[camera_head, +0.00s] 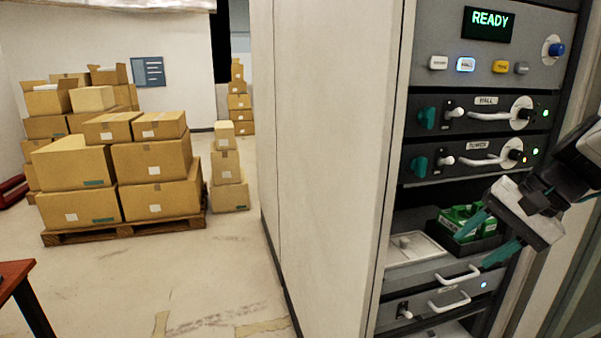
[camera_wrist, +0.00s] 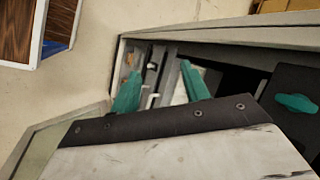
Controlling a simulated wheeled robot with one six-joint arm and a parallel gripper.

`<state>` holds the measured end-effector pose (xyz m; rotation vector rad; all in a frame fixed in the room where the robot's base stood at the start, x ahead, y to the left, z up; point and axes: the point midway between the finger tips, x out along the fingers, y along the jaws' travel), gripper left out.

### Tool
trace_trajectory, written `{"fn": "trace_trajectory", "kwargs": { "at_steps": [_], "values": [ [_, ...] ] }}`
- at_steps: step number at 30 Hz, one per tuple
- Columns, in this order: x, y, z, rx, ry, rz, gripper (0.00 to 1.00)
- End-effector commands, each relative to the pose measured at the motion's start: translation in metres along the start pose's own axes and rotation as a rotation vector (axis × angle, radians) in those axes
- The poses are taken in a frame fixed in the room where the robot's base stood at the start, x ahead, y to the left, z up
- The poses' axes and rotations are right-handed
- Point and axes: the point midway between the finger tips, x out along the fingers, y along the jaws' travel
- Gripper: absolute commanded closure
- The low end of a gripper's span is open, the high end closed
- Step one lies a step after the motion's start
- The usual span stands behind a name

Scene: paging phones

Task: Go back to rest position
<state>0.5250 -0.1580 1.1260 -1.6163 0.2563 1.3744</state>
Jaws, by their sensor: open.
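My gripper (camera_head: 488,238) is at the right of the head view, in front of the rack's lower open bay. Its two teal fingers are spread apart, with nothing seen held between them. In the wrist view my gripper (camera_wrist: 162,86) also shows both teal fingertips apart, with grey rack parts beyond them. The rack (camera_head: 545,78) has a lit screen (camera_head: 488,23) reading READY. My arm hides part of the rack's right side.
A dark bin (camera_head: 485,245) with green items (camera_head: 462,217) sits in the bay close to my fingers, beside a pale tray (camera_head: 415,250). Drawer handles (camera_head: 450,298) protrude below. A white panel (camera_head: 325,150) stands left of the rack.

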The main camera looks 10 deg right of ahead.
Motion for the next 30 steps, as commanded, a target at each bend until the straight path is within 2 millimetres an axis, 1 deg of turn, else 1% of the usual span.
{"fn": "trace_trajectory", "kwargs": {
  "at_steps": [1, 3, 6, 9, 12, 15, 18, 22, 30],
  "values": [
    [0.011, 0.002, 0.027, -0.085, -0.028, 0.090, 0.54],
    [0.020, 0.011, 0.054, -0.190, -0.051, 0.208, 0.54],
    [0.028, 0.023, 0.086, -0.349, -0.064, 0.352, 0.54],
    [0.032, 0.033, 0.110, -0.514, -0.058, 0.463, 0.54],
    [0.034, 0.037, 0.129, -0.669, -0.046, 0.528, 0.54],
    [0.036, 0.033, 0.144, -0.783, -0.038, 0.537, 0.54],
    [0.037, 0.025, 0.155, -0.854, -0.035, 0.520, 0.54],
    [0.038, 0.021, 0.161, -0.894, -0.037, 0.511, 0.54],
    [0.038, 0.020, 0.161, -0.898, -0.040, 0.510, 0.54]
  ]
}}
